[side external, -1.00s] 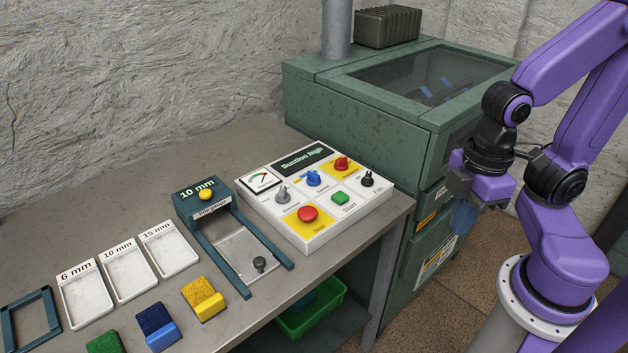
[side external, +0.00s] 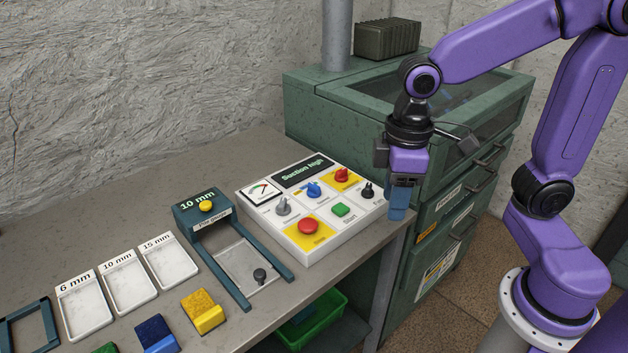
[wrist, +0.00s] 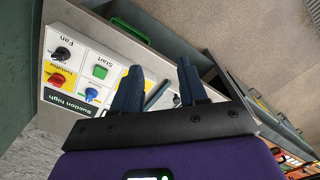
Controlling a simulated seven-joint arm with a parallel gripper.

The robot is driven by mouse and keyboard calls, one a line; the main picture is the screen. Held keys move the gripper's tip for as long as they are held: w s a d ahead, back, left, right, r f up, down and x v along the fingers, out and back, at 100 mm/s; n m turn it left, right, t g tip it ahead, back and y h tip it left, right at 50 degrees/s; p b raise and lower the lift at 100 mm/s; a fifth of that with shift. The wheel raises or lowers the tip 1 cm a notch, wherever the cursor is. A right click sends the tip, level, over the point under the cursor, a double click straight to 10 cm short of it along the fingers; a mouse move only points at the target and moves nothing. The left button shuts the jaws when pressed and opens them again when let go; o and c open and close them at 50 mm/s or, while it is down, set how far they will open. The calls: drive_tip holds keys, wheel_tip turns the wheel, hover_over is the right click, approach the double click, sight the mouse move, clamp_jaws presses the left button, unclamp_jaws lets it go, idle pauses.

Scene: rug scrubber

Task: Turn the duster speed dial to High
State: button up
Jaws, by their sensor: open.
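A white control panel (side external: 340,243) sits at the table's right end; it also shows in the wrist view (wrist: 80,55). It carries a grey dial (side external: 283,206), a blue dial (side external: 313,189), a red dial (side external: 342,175) and a black dial (side external: 367,190). In the wrist view the black dial (wrist: 62,53) reads Fan and the red one (wrist: 57,80) Isolator. I cannot read which dial is the duster speed. The display (side external: 303,171) reads "Suction high". My gripper (side external: 398,208) is open and empty, just right of the panel; its blue fingers (wrist: 159,75) are apart in the wrist view.
The panel also has a green Start button (side external: 340,210) and a red Stop button (side external: 308,226). A pile gauge (side external: 203,212), labelled trays (side external: 124,275) and coloured blocks (side external: 206,310) lie to the left. A green cabinet (side external: 350,130) stands behind. A green bin (side external: 318,320) sits below.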

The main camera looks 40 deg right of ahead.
drive_tip(key=w+r+m, duration=0.2)
drive_tip(key=w+m, duration=0.3)
drive_tip(key=w, duration=1)
drive_tip(key=m, duration=0.4)
hover_over(314, 185)
wheel_tip(314, 185, down, 17)
drive_tip(key=shift+f, duration=0.1)
clamp_jaws()
